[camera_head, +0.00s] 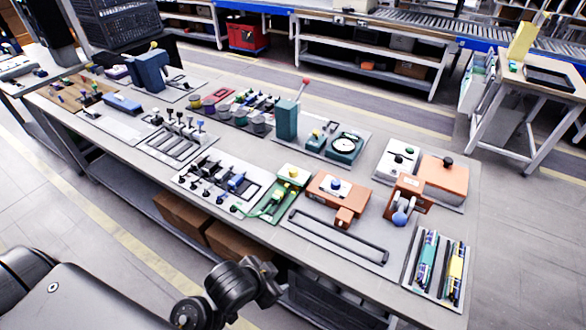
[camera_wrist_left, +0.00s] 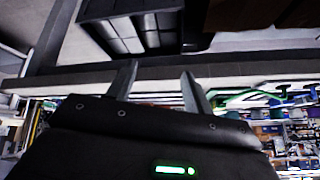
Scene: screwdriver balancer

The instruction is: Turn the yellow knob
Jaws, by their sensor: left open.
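A small yellow knob (camera_head: 293,172) sits on a green device (camera_head: 272,208) near the front middle of the bench. Another small yellow part (camera_head: 153,45) tops a blue device (camera_head: 151,70) at the back left; I cannot tell for sure which one the task means. My left gripper (camera_head: 262,284) is low at the front, before the bench edge and apart from both. In the left wrist view my left gripper (camera_wrist_left: 157,88) shows two spread fingers with nothing between them. My right gripper is not in view.
The bench (camera_head: 430,190) is crowded with panels of levers, knobs and switches. An orange box (camera_head: 338,188) and a black handle bar (camera_head: 338,240) stand right of the green device. Cardboard boxes (camera_head: 183,214) lie on the shelf below.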

